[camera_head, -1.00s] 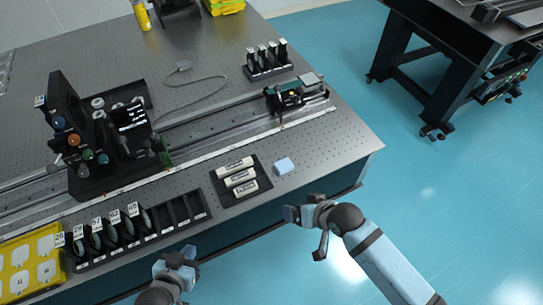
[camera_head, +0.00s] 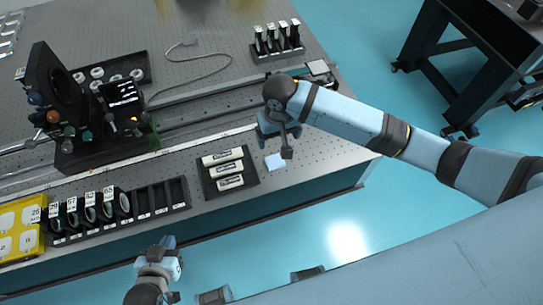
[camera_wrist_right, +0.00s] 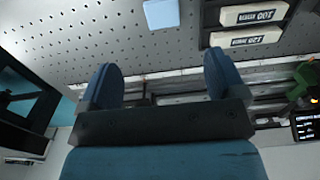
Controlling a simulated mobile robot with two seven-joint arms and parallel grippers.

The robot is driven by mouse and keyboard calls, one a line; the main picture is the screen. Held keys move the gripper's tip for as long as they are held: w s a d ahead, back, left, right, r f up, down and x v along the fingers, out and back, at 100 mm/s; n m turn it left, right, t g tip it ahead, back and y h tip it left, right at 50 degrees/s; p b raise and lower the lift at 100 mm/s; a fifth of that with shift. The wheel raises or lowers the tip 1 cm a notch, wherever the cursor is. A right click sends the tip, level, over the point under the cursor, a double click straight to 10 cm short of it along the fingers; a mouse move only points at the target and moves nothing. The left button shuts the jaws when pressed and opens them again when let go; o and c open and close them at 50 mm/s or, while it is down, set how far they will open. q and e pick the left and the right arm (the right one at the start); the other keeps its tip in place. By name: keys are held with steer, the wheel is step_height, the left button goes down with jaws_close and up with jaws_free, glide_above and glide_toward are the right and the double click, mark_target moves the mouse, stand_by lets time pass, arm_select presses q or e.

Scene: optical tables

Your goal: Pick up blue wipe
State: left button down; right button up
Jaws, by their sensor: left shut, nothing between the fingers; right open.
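The blue wipe (camera_head: 274,161) is a small pale blue block lying flat on the perforated table top near its front edge. In the right wrist view the wipe (camera_wrist_right: 161,13) is at the top edge, partly cut off, beyond the fingers. My right gripper (camera_wrist_right: 162,78) is open and empty, its two blue fingers apart. In the head view it hangs over the table just behind the wipe, its fingers partly hidden by its own wrist. My left gripper (camera_head: 168,243) is shut and empty, in front of the table's front edge.
A black slotted rack (camera_head: 150,197) and a yellow box (camera_head: 20,225) are further left. A rail (camera_head: 205,115) with optical mounts runs behind.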

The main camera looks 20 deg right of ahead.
mark_target(276, 162)
steer(key=f, duration=1.3)
steer(key=shift+a+f+p, duration=0.2)
steer(key=shift+f+p, duration=0.15)
steer(key=c, duration=1)
steer(key=shift+c, duration=0.3)
steer(key=shift+r, duration=0.1)
step_height(276, 162, up, 20)
